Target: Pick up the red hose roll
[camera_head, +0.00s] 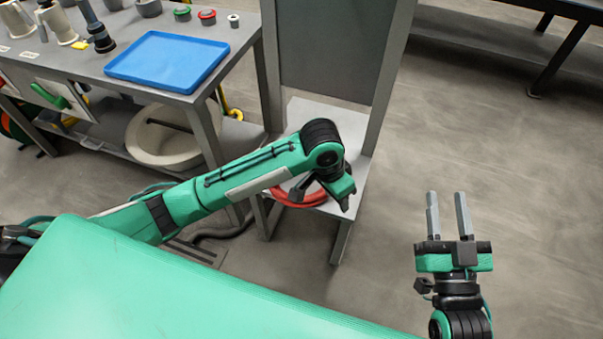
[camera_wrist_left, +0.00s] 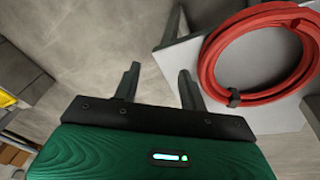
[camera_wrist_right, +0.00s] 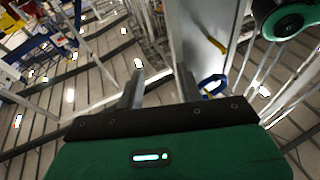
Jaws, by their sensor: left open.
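The red hose roll (camera_head: 298,197) lies on the low shelf of a grey stand, partly hidden behind my left wrist in the head view. In the left wrist view the red hose roll (camera_wrist_left: 220,82) is a coil with a dark clip, flat on a light plate. My left gripper (camera_head: 330,198) is above and close to the hose. In its wrist view the left gripper (camera_wrist_left: 158,82) has its fingers apart and empty, to the left of the coil. My right gripper (camera_head: 447,205) is open and empty over the floor, well to the right; its fingers (camera_wrist_right: 158,88) are also apart in its own view.
A grey workbench (camera_head: 90,62) with a blue tray (camera_head: 168,60) stands at the left. A white round basin (camera_head: 165,135) sits on its lower shelf. The stand's tall grey panel (camera_head: 325,50) rises behind the hose. The floor (camera_head: 480,130) on the right is clear.

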